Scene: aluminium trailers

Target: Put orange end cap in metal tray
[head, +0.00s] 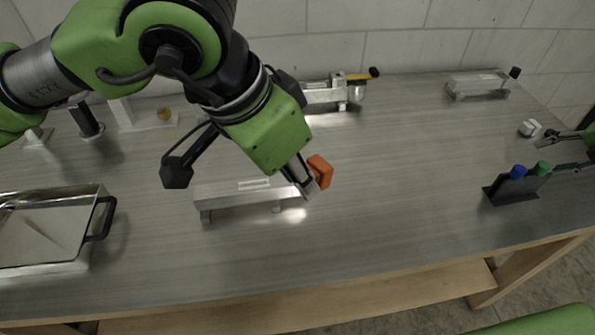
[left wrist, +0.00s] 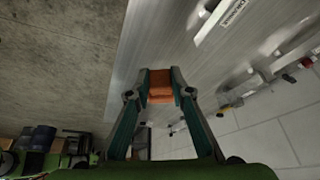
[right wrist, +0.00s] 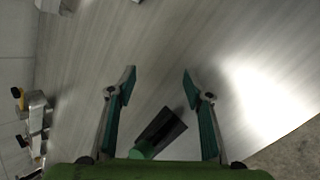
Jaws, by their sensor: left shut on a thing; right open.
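The orange end cap (head: 320,172) is in the jaws of my left gripper (head: 308,184), near the right end of an aluminium profile (head: 235,200) on the table. In the left wrist view the orange end cap (left wrist: 160,86) sits between the two fingertips, with the profile (left wrist: 218,18) apart from it. The metal tray (head: 40,238) is at the left of the head view, with a black handle on its right side. My right gripper (right wrist: 158,88) is open and empty; part of it shows at the right edge of the head view.
A dark stand with a blue marker (head: 518,172) and a green marker (head: 543,168) is at the right, below my right gripper. Another profile (head: 478,84) lies at the back right, and a clamp-like tool (head: 355,88) at the back. The table's middle right is clear.

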